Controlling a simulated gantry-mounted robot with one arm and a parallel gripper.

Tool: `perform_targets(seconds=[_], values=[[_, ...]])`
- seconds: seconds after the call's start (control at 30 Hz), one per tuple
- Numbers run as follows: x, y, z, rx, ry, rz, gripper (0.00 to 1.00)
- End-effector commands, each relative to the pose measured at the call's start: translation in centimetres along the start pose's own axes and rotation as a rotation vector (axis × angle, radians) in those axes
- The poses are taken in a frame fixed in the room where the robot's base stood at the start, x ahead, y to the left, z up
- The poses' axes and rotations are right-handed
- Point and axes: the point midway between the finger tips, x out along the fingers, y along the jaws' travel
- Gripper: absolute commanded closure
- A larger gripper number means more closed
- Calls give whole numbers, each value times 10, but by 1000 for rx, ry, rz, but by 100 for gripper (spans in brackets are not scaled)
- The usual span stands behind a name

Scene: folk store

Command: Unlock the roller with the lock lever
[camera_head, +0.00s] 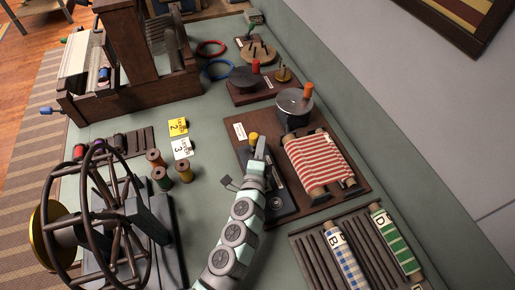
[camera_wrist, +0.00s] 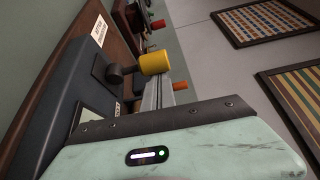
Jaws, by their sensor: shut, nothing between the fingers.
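The lock lever has a yellow knob (camera_head: 254,136) and stands on a dark box on a wooden board (camera_head: 243,150). In the wrist view the yellow knob (camera_wrist: 155,63) sits on a dark stem rising from the dark box (camera_wrist: 62,112). The roller (camera_head: 320,162), wrapped in red-and-white striped cloth, lies on the same board to the right. My gripper (camera_head: 262,143) is shut and empty, its fingers close beside the yellow knob. In the wrist view the fingers (camera_wrist: 151,95) run just past the knob; whether they touch it I cannot tell. The lever's base is partly hidden in the head view.
A round dark crank with an orange handle (camera_head: 308,89) stands behind the roller. A rack of cloth rolls (camera_head: 310,252) lies at front right. Spools (camera_head: 185,171), number cards (camera_head: 181,148) and a spoked wheel (camera_head: 95,210) stand left. Some green tabletop between is clear.

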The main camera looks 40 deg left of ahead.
Motion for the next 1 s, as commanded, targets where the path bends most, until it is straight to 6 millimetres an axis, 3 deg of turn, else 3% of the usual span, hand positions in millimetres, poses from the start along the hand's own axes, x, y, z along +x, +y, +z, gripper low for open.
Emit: perform_targets(seconds=[1.0], values=[[-12,0,18,1,5,1,100]])
